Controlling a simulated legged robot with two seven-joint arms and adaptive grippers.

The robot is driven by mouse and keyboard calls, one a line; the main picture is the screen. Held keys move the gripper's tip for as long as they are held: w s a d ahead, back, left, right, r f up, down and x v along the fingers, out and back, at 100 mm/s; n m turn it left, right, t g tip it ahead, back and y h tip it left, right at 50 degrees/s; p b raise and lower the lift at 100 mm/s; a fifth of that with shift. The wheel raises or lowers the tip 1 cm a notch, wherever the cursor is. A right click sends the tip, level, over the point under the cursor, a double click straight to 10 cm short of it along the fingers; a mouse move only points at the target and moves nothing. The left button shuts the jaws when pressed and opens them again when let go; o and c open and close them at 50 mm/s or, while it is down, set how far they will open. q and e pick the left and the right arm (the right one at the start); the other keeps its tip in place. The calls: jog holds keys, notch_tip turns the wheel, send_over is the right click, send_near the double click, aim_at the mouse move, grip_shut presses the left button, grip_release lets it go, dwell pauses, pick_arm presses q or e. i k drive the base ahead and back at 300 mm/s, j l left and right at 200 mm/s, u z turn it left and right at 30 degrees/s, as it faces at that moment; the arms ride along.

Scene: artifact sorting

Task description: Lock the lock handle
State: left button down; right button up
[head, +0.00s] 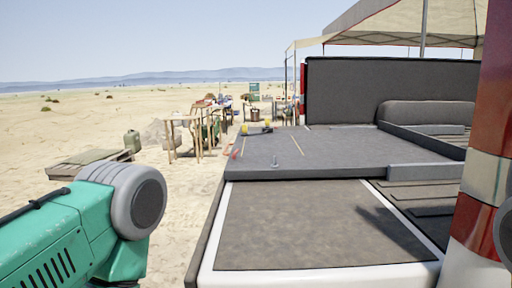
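A small upright grey piece (275,161) stands near the front edge of a dark grey flat deck (330,153). It may be the lock handle, but it is too small to be sure or to tell whether it is locked. My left arm comes in at the lower left as a teal link with a grey round joint, well short of the deck. Neither of my grippers shows in the head view.
A lower brown-grey panel (310,230) with a white rim lies in front of the deck. A red and white column (488,160) blocks the right side. Cluttered wooden tables (185,121) stand on sand at left. A dark upright panel (385,90) rises behind.

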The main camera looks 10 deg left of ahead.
aim_at(236, 151)
jog(key=i+j+z, duration=0.35)
jog(key=j+z, duration=0.15)
jog(key=j, duration=0.2)
jog(key=i+j+z, duration=0.15)
jog(key=j+z, duration=0.4)
jog(key=j, duration=0.25)
jog(key=i+j+z, duration=0.1)
jog(key=j+z, duration=0.15)
jog(key=j, duration=0.2)
